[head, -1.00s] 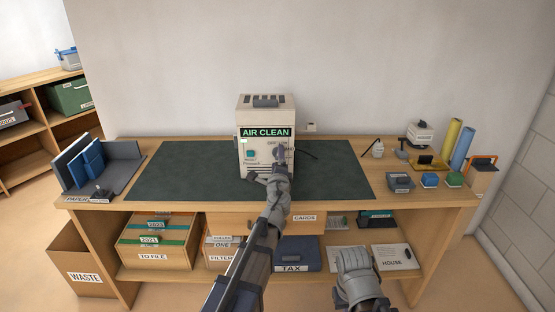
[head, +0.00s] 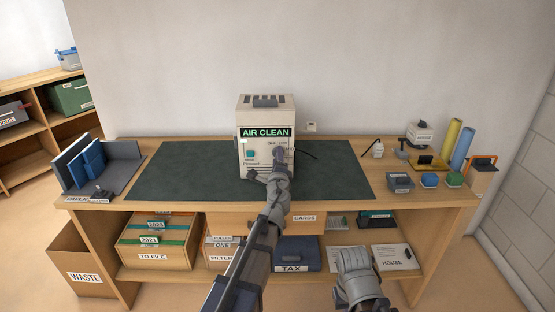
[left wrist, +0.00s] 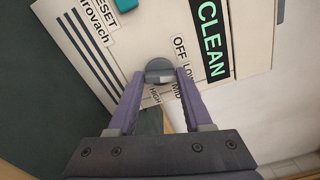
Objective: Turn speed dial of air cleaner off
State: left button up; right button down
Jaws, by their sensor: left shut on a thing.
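The air cleaner (head: 266,118) is a cream box standing at the back of the desk, with a green AIR CLEAN sign. A small green light (head: 243,141) shows on its front. Its round grey speed dial (left wrist: 160,70) has OFF, LOW, MID and HIGH labels around it. My left gripper (left wrist: 162,74) is shut on the dial, one purple finger on each side. In the head view my left gripper (head: 280,157) hides most of the dial. I cannot tell which label the dial points to. My right gripper (head: 360,284) is low, in front of the desk; its fingers cannot be made out.
A teal reset button (head: 250,154) is left of the dial. A dark mat (head: 190,172) covers the middle of the desk and is mostly clear. Folders (head: 88,160) stand at the left. Several small items and a yellow roll (head: 450,139) are at the right.

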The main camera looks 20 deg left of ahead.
pick_arm(q)
jog(key=shift+n, duration=0.4)
grip_shut()
jog(key=shift+f+n, duration=0.1)
jog(key=shift+n, duration=3.9)
jog(key=o, duration=1.2)
grip_release()
jog(key=shift+s, duration=0.1)
jog(key=v, duration=0.7)
jog(key=shift+s+d, duration=0.15)
jog(key=shift+s, duration=0.2)
